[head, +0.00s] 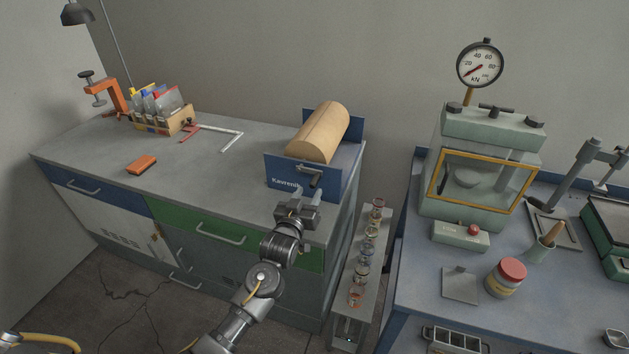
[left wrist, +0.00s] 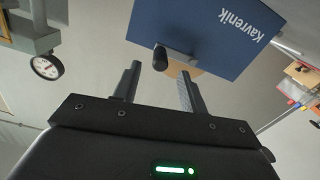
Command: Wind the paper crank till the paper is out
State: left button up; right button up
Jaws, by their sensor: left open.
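The paper dispenser has a blue front plate marked Kavrenik (head: 279,174) and a brown paper roll (head: 320,132) between its side plates. It stands at the right end of the grey bench. A black crank handle (head: 316,179) sticks out from the front plate. My left gripper (head: 301,196) is open just in front of and below the crank. In the left wrist view, the crank handle (left wrist: 160,58) lies in line with the gap between the open fingers (left wrist: 158,72), near their tips; I cannot tell whether it touches either. No paper sheet hanging out is visible. My right gripper is not in view.
On the bench (head: 215,175) lie an orange block (head: 141,165), a white angle piece (head: 225,137), a wooden rack of bags (head: 163,122) and an orange clamp (head: 107,92). A narrow shelf with several glass jars (head: 369,244) stands right of my gripper. A press (head: 485,165) stands further right.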

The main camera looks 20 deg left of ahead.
aim_at(312, 187)
pick_arm(q)
jog(key=w, duration=0.6)
jog(key=shift+w+d+p, duration=0.15)
jog(key=shift+w+p, duration=0.05)
jog(key=shift+p, duration=0.1)
grip_shut()
